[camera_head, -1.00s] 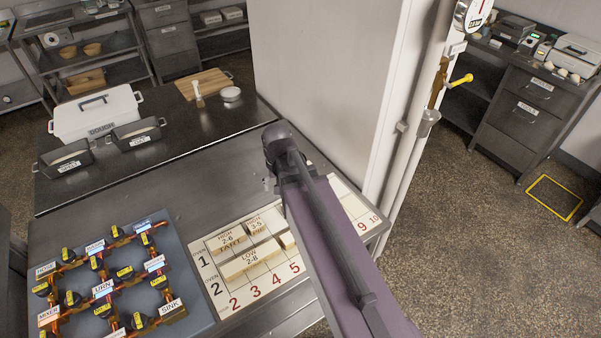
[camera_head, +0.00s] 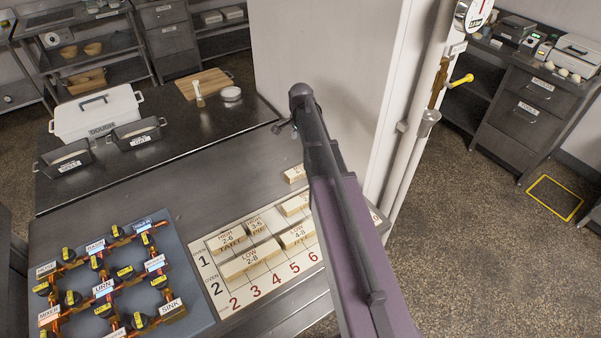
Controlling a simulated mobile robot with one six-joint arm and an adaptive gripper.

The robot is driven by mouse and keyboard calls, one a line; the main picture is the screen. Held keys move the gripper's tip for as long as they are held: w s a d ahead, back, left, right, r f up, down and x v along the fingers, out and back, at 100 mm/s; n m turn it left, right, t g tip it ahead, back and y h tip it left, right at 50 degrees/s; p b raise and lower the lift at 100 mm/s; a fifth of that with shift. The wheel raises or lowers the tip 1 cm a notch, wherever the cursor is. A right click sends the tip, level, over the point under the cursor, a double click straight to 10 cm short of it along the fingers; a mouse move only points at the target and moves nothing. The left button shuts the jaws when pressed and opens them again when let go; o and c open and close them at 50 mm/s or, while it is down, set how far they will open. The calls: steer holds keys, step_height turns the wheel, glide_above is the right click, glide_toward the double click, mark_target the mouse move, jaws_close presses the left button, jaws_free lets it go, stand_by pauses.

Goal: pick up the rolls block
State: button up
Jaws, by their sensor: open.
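Several pale blocks lie on a white numbered board with rows for ovens 1 and 2 (camera_head: 222,300). One block reads HIGH 2-6 TART (camera_head: 229,241), beside it is a HIGH 3-5 block (camera_head: 257,229), and below are a LOW 2-8 block (camera_head: 250,260) and a LOW 4-8 block (camera_head: 298,237). Another block (camera_head: 295,205) is partly behind my arm. One block (camera_head: 294,174) lies off the board on the steel counter. I cannot read which is the rolls block. My gripper (camera_head: 285,127) is open, mostly hidden by my arm, above the counter beyond the blocks.
A blue-grey panel with copper pipes and labelled valves (camera_head: 190,322) is left of the board. A white dough box (camera_head: 97,115) and two dark tins (camera_head: 137,133) stand farther back. A white wall (camera_head: 320,60) and pipes (camera_head: 408,165) rise close behind my arm. The counter's middle is clear.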

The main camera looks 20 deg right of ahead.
mark_target(300, 169)
steer(key=shift+f, duration=0.1)
step_height(300, 169, down, 8)
steer(key=b, duration=0.8)
steer(key=shift+f+b, duration=0.2)
steer(key=shift+b, duration=0.1)
steer(key=shift+f, duration=0.2)
stand_by(0.3)
steer(key=shift+a+f+b, duration=0.15)
steer(key=shift+f+b, duration=1.1)
steer(key=shift+b, duration=0.05)
steer(key=shift+a+f+b, duration=0.1)
steer(key=shift+f+b, duration=1.1)
steer(key=shift+b, duration=0.1)
steer(key=c, duration=1.3)
